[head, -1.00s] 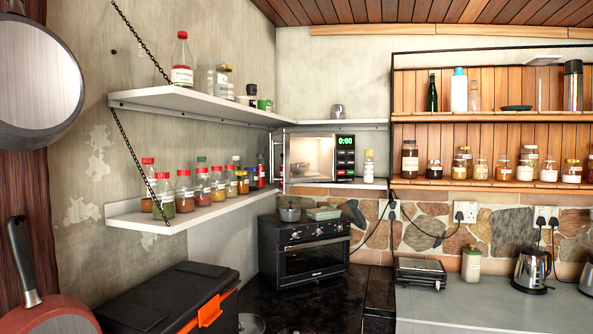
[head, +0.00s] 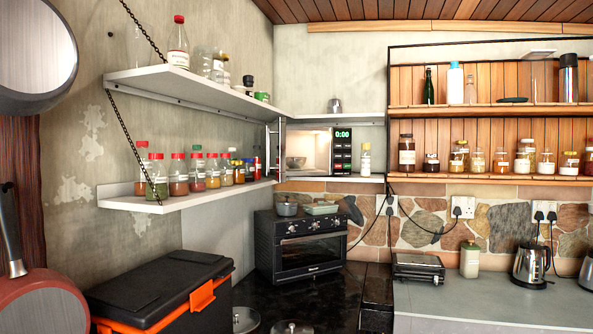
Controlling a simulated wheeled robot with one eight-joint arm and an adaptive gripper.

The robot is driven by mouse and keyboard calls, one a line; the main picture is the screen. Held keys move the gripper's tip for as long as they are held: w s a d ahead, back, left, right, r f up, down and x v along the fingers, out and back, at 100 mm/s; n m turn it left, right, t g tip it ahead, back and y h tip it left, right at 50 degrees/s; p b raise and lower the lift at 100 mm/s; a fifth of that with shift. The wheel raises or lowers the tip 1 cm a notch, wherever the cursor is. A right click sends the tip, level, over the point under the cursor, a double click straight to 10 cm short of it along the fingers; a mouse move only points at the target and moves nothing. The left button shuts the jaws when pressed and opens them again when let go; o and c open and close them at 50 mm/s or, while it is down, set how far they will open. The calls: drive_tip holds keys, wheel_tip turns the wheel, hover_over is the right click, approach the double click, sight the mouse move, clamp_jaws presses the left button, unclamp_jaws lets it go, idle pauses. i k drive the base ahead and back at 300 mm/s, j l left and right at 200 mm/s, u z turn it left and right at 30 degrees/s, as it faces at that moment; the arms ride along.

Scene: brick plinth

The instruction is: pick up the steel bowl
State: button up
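A small steel bowl (head: 296,162) sits inside the lit microwave (head: 343,156), toward the left of its cavity. The microwave stands on the shelf in the back corner, and its door (head: 276,148) is swung open to the left. My gripper is not in view, so its distance from the bowl and its state cannot be seen.
A black toaster oven (head: 303,247) with a small pot (head: 286,208) and a dish (head: 321,208) on top stands below the microwave. Jars line the lower left shelf (head: 180,201). A black and orange toolbox (head: 160,290) is at front left. A kettle (head: 531,262) is at right.

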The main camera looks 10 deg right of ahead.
sight(292, 162)
drive_tip(key=i+l, duration=0.1)
drive_tip(key=l, duration=0.35)
drive_tip(key=i+l, duration=0.1)
drive_tip(key=l, duration=0.3)
drive_tip(key=i+l, duration=0.15)
drive_tip(key=l, duration=0.3)
drive_tip(key=i+l, duration=0.1)
drive_tip(key=l, duration=0.3)
drive_tip(key=i+l, duration=0.1)
drive_tip(key=l, duration=0.35)
drive_tip(key=u, duration=0.05)
